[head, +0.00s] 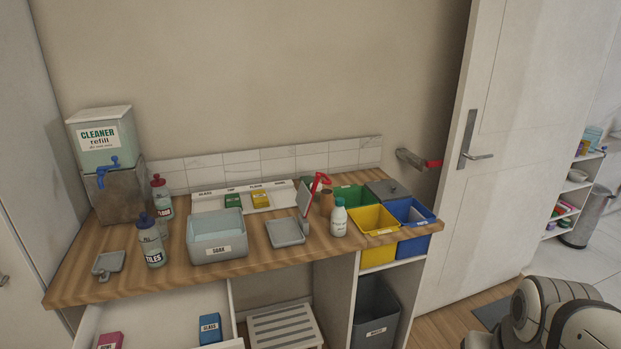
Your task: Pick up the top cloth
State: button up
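A low white rack (283,197) with small slot labels stands on the wooden counter against the tiles. A green folded cloth (233,201) lies in it, in the slot whose label seems to read TOP. A yellow folded cloth (261,200) lies just to its right. In the open drawer below the counter are a blue cloth (210,328) labelled GLASS and a pink cloth (110,341) at the lower edge, partly cut off. The tags on the green and yellow cloths are too small to read. My gripper is not in view; only rounded arm links show at lower right.
A grey SOAK tub (217,237), a TILES bottle (151,241) and a grey tray (285,232) stand before the rack. A red-edged upright tool (311,195) and a white bottle (338,218) are right of it, then coloured bins (374,220). The drawer (158,310) juts out below.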

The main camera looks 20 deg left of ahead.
aim_at(233, 201)
jog(key=u, duration=0.4)
jog(key=i, duration=1.3)
jog(key=u, duration=0.8)
jog(key=k, duration=0.85)
jog(key=u, duration=0.15)
jog(key=i, duration=0.85)
jog(key=z, duration=0.1)
